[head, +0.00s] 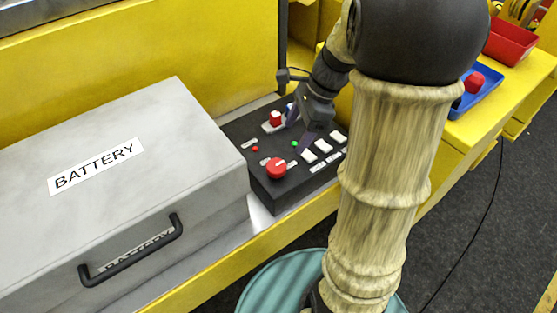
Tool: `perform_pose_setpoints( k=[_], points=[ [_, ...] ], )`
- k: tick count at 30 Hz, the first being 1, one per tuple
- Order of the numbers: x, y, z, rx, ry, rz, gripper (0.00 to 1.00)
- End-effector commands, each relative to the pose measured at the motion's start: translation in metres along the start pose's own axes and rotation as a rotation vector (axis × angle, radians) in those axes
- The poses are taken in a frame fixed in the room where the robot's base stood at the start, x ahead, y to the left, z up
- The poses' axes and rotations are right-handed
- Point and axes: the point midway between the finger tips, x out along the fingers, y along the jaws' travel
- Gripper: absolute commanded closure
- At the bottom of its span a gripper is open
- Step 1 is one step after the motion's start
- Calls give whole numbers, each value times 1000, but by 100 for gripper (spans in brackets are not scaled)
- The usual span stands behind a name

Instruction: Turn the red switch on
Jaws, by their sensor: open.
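A dark control box (267,189) sits on the yellow bench, right of the battery case. A small red block-shaped switch (275,118) stands on a light plate at the back of its top. A round red knob (277,168) is nearer the front. My gripper (297,132) reaches down over the box, just right of the red switch, with its fingers apart and nothing seen between them. Whether a finger touches the switch cannot be told.
The box top also has a small red light (255,149), a green light (294,144) and several white buttons (324,146). A grey battery case (120,200) with a black handle fills the left. A blue tray (487,97) and red bin (508,42) stand at right.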

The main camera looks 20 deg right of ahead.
Motion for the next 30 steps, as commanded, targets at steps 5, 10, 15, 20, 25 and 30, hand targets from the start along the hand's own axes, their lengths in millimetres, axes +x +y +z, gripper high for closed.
perform_pose_setpoints(
  k=[5,10,15,20,25,30],
  points=[
    [32,1,1,1,-1,5,30],
    [62,1,0,2,-1,6,30],
    [92,1,0,2,0,5,30],
    [111,0,0,0,0,2,30],
    [118,0,0,0,0,0,30],
    [118,0,0,0,0,0,30]
  ],
)
